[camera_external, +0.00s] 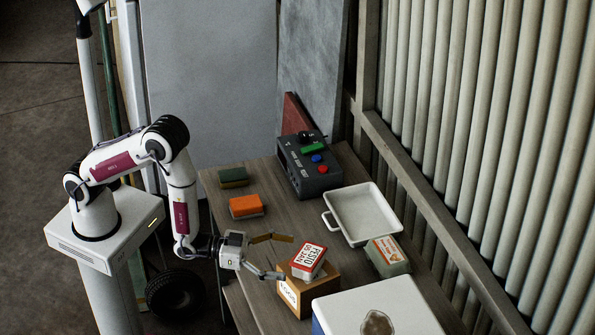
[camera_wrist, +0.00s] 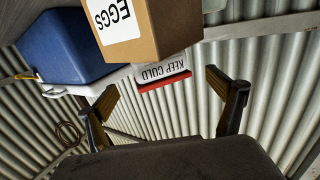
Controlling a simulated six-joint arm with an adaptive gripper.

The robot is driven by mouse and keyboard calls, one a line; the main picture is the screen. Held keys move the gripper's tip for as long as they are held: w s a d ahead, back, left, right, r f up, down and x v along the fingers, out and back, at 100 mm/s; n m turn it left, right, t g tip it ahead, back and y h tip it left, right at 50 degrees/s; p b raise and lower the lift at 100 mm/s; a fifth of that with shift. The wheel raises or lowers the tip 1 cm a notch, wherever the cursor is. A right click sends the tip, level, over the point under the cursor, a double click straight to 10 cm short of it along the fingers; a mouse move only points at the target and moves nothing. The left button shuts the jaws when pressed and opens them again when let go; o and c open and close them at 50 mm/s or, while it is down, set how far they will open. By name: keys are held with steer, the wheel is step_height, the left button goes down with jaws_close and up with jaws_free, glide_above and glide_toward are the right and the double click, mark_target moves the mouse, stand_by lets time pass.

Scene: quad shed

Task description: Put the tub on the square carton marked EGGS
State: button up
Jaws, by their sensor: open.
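The tub (camera_external: 309,259), white with a red-edged lid marked PESTO 05 JAN, sits on top of the brown square carton (camera_external: 319,289), lid up and turned at an angle. In the wrist view, where the scene appears upside down, the tub (camera_wrist: 163,74) shows KEEP COLD on its side and meets the carton (camera_wrist: 175,25) marked EGGS. My gripper (camera_external: 287,257) is open and empty, just left of the tub in the external view. In the wrist view my gripper (camera_wrist: 168,98) has its fingers spread wide on either side of the tub's place in the picture, with a visible gap to it.
A blue cooler with a white lid (camera_external: 350,300) stands close to the carton. A white tray (camera_external: 362,213), a green-grey packet (camera_external: 387,256), a control box (camera_external: 308,168), an orange sponge (camera_external: 246,206) and a green sponge (camera_external: 233,177) are on the table. The table's middle is clear.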

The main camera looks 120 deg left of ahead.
steer(key=shift+v, duration=2.85)
steer(key=shift+w+r, duration=0.1)
steer(key=s+d+r+m+g+h, duration=0.1)
steer(key=s+d+r+g+h, duration=0.3)
steer(key=r, duration=0.3)
steer(key=s+d+r+m+g+h, duration=0.1)
steer(key=s+d+r+g+h, duration=0.1)
steer(key=s+d+r, duration=0.3)
steer(key=s+r+g, duration=0.2)
steer(key=s, duration=0.9)
steer(key=s+a+r+m+g, duration=0.1)
steer(key=s+r+g, duration=0.1)
steer(key=s, duration=1)
steer(key=shift+a+r+m+g, duration=0.2)
steer(key=shift+r+m+g, duration=0.1)
steer(key=shift+r+g, duration=0.15)
steer(key=shift+s, duration=0.1)
